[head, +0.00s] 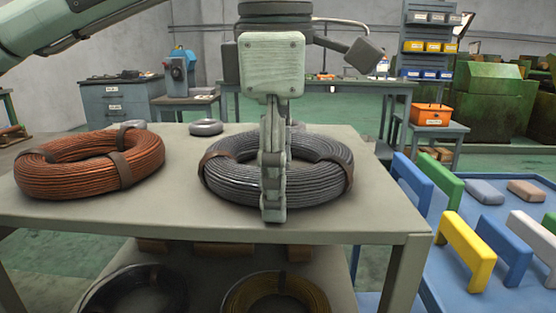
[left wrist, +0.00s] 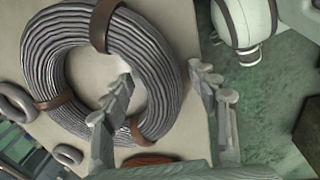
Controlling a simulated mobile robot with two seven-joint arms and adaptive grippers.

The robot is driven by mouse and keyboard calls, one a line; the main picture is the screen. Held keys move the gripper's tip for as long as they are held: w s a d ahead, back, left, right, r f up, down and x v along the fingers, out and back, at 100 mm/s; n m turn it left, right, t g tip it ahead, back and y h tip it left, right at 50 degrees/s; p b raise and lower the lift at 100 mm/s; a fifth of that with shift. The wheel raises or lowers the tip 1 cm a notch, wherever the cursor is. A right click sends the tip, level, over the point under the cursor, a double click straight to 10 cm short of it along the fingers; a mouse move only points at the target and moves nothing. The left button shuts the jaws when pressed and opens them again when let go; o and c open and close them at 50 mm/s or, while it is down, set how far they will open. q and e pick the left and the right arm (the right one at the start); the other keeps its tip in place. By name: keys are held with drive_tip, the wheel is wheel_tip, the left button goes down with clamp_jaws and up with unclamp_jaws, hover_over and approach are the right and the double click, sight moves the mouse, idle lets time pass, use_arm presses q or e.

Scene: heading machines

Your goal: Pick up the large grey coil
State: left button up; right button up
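The large grey coil (head: 325,173) lies flat on the table, bound with brown straps; it also shows in the left wrist view (left wrist: 72,50). My left gripper (head: 273,215) points down in front of the coil and hides part of its near side. In the left wrist view, my left gripper (left wrist: 165,76) is open, one finger over the coil's hole and the other outside its rim, with the ring's wall between them. I cannot tell whether the fingers touch it. My right gripper is not in view.
A copper coil (head: 90,165) lies left on the table (head: 190,218). A small grey coil (head: 206,127) lies behind. More coils sit on the lower shelf. A blue pallet (head: 480,205) with coloured handles stands at the right. Table room is free between the big coils.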

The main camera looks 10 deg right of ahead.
use_arm(q)
clamp_jaws()
drive_tip(key=shift+r, duration=0.1)
idle(0.4)
